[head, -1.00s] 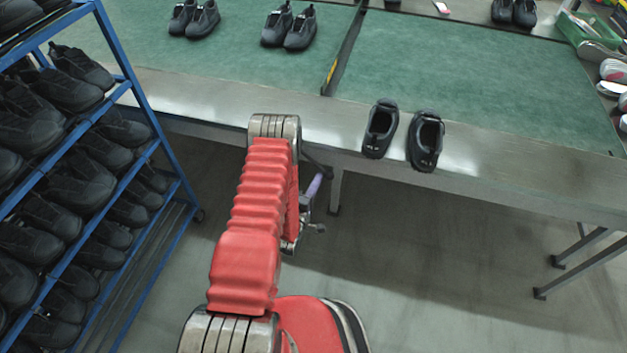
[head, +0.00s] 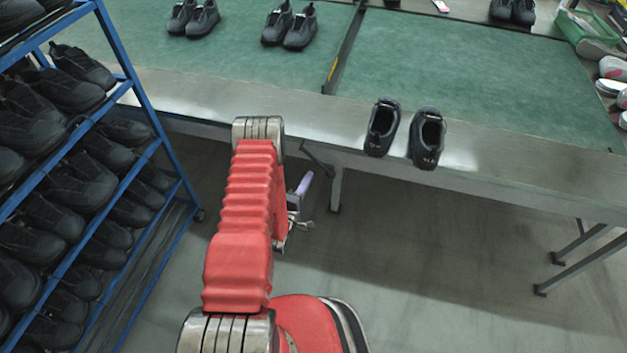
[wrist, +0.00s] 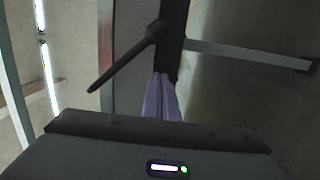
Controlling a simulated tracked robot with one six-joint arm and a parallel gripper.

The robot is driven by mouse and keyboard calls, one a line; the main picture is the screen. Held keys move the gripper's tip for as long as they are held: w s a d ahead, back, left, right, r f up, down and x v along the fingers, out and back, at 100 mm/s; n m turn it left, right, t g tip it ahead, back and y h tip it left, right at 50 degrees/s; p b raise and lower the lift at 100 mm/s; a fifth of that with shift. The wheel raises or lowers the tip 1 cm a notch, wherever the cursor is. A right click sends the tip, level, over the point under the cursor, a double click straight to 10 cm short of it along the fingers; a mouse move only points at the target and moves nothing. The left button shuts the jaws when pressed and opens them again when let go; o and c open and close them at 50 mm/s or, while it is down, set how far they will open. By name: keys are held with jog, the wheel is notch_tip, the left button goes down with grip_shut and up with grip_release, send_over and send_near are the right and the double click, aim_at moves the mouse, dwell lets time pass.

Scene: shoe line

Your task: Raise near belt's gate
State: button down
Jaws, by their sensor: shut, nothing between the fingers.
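The near belt (head: 470,80) is green, in a metal table. A dark narrow bar with a yellow mark, seemingly the gate (head: 343,50), lies across it, down at belt level. A dark lever (head: 318,158) juts out below the table's front edge. In the wrist view a dark lever (wrist: 122,68) slants down left from its pivot, left of and beyond my fingers. My gripper (head: 304,183) is below the table edge, partly hidden by my arm. Its purple fingers (wrist: 162,97) are together and empty, with no clear contact with the lever.
A pair of black shoes (head: 382,127) stands on the table's front metal edge. More shoes (head: 290,25) sit on the belt. A blue rack (head: 140,95) full of black shoes stands at left. Table legs (head: 336,188) reach the floor; the floor right of my arm is clear.

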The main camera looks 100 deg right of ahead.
jog(key=v, duration=0.9)
jog(key=shift+a, duration=0.4)
jog(key=shift+w+f, duration=0.1)
jog(key=shift+w, duration=0.05)
